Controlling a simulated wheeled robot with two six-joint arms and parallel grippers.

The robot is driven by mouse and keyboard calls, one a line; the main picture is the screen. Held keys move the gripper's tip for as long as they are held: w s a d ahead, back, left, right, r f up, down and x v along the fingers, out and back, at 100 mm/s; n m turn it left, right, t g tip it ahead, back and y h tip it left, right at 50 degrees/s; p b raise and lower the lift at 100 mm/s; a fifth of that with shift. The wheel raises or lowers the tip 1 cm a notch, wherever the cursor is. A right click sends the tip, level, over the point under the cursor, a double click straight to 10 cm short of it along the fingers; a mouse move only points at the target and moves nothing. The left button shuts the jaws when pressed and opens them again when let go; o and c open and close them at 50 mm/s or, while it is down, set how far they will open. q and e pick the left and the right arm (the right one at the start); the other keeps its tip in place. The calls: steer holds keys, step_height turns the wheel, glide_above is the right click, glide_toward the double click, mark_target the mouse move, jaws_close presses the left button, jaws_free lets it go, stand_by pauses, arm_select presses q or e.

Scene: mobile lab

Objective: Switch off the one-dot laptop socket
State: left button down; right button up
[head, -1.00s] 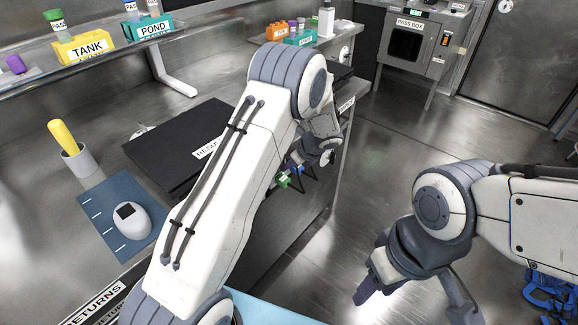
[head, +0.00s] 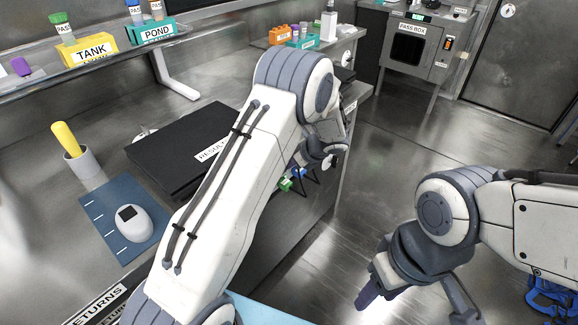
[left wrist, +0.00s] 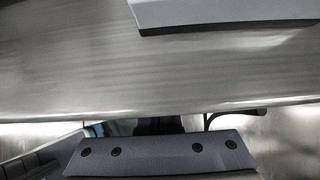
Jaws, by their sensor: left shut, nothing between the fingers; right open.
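No laptop socket and no dot marking can be made out in either view. My left arm crosses the middle of the head view, and its wrist hangs beyond the bench's right edge. My left gripper (left wrist: 158,125) is shut and empty; its fingertips are hard to make out, with a metal surface in front of it in the left wrist view. Small green and blue parts (head: 286,184) show beside the bench, below the left wrist. My right gripper (head: 414,299) is open and empty over the floor at the lower right.
A black flat slab (head: 160,151) with a partly covered label lies on the bench. A white mouse-like device (head: 128,226) sits on a blue mat (head: 98,203), near a grey cup (head: 82,164) with a yellow handle. A pass box (head: 414,48) stands at the back. Floor between is clear.

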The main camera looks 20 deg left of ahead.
arm_select(q)
steer(key=shift+r, duration=0.1)
steer(key=shift+s+d+r, duration=0.1)
steer(key=shift+d, duration=0.25)
steer(key=d+p+v, duration=0.1)
steer(key=p+v, duration=0.1)
steer(key=v, duration=1)
steer(key=shift+s+f, duration=0.3)
steer(key=s+d+r+n+g+h, duration=0.1)
steer(key=s+n, duration=0.4)
steer(key=s, duration=0.6)
steer(key=s+d+r+n+h, duration=0.4)
steer(key=s+d+r, duration=0.1)
steer(key=s, duration=0.6)
steer(key=s+d+r+n+g+h, duration=0.1)
steer(key=s+d+r+n+h, duration=0.2)
steer(key=s, duration=0.9)
steer(key=d+n, duration=0.1)
steer(key=n, duration=0.1)
steer(key=shift+n+g, duration=0.3)
